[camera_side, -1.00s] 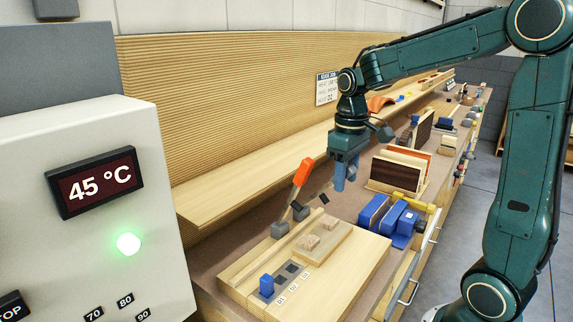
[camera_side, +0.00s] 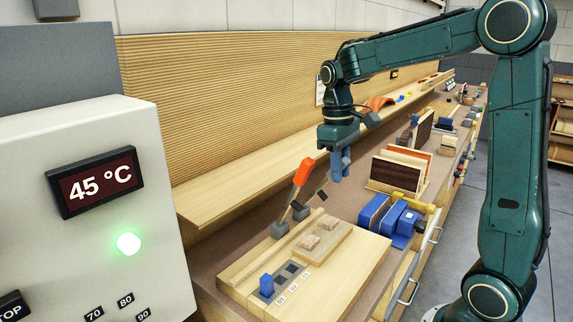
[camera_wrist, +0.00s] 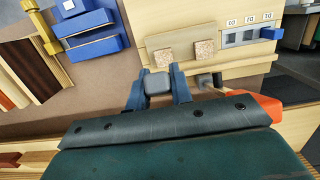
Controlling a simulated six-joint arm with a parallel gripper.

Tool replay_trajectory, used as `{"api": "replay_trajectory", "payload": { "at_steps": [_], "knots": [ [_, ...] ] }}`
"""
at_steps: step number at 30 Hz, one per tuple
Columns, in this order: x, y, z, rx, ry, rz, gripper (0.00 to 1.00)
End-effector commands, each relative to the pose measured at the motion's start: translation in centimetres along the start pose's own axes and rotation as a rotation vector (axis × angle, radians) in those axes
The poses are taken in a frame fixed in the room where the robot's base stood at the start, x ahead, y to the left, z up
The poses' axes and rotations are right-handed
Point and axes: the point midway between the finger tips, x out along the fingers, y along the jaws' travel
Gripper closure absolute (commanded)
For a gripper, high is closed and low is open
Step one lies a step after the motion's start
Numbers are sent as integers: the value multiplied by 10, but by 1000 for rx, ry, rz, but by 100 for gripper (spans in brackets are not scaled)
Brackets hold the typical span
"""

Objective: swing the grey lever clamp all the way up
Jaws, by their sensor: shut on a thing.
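My gripper (camera_side: 338,180) is above the bench, behind the wooden fixture, pointing down. In the wrist view, its two blue fingers (camera_wrist: 158,90) are shut on a grey block-shaped piece (camera_wrist: 158,82), which looks like the handle end of the grey lever clamp. In the side view the fingers hide most of that handle; a dark piece (camera_side: 322,194) shows just left of them. A second lever clamp with an orange handle (camera_side: 303,171) stands raised to the left; its handle also shows in the wrist view (camera_wrist: 258,107).
A wooden board (camera_side: 325,240) with two cork-like pieces lies on the fixture base (camera_side: 345,270), beside labelled slots and a blue block (camera_side: 266,284). Blue clamps (camera_side: 388,216) and a rack of veneer sheets (camera_side: 398,172) stand to the right. A panel (camera_side: 95,188) reads 45 °C.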

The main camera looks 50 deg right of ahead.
Motion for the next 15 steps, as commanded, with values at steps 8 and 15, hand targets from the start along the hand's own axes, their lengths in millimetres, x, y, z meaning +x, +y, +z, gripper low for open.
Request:
{"api": "replay_trajectory", "payload": {
  "at_steps": [8,15],
  "knots": [
    [-9,2,-11,7,-87,1,100],
    [-12,0,-13,9,-110,-4,100]
  ]
}}
